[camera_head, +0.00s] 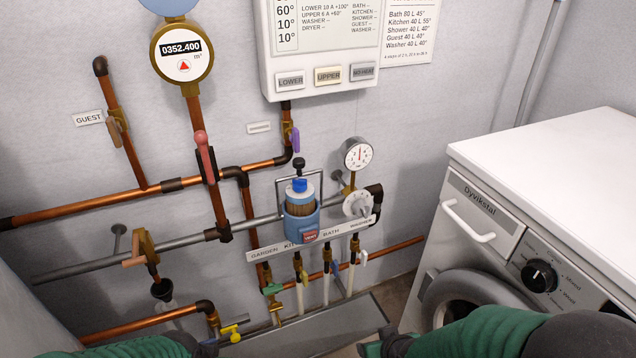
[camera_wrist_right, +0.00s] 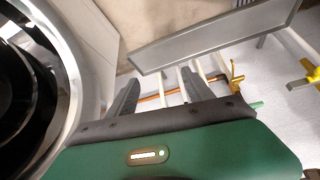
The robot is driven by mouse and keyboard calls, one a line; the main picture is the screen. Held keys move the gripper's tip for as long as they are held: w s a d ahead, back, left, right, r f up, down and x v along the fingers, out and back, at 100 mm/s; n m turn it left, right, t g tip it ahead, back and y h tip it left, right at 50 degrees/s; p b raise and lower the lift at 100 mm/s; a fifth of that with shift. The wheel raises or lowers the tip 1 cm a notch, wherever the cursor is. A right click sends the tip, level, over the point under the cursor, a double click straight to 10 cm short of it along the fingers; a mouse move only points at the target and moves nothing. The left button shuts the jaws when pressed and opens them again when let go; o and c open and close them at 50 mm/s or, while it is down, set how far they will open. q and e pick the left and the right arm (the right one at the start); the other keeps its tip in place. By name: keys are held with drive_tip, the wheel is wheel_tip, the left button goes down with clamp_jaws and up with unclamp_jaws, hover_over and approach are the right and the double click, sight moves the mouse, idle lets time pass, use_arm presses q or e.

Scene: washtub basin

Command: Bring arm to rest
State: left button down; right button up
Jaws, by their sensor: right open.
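My right arm comes in from the lower right in the head view, with its dark gripper (camera_head: 376,346) low in front of the washing machine, near the grey trough. In the right wrist view my right gripper (camera_wrist_right: 158,78) is open, its two dark fingers apart with nothing between them. The trough and white pipes show beyond the fingers. My left arm comes in at the bottom left edge of the head view. The dark end of my left gripper (camera_head: 192,346) shows only in part, below the copper pipes, and its fingers cannot be made out.
The washing machine (camera_head: 560,165) stands at right; its round door (camera_wrist_right: 40,85) is close to my right gripper. The grey trough (camera_head: 335,325) lies below the valves. Copper pipes (camera_head: 90,207), a blue filter holder (camera_head: 302,222), a gauge (camera_head: 357,154) and a water meter (camera_head: 182,50) cover the wall.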

drive_tip(key=s+d+r+m+g+h+p, duration=0.1)
drive_tip(key=s+d+r+m+g+p, duration=0.25)
drive_tip(key=s+d+r, duration=0.4)
wheel_tip(320, 180, up, 36)
drive_tip(key=s+a+n+p, duration=0.1)
drive_tip(key=p, duration=3.5)
drive_tip(key=shift+s+a, duration=0.15)
drive_tip(key=shift+s, duration=0.15)
drive_tip(key=shift+r, duration=0.15)
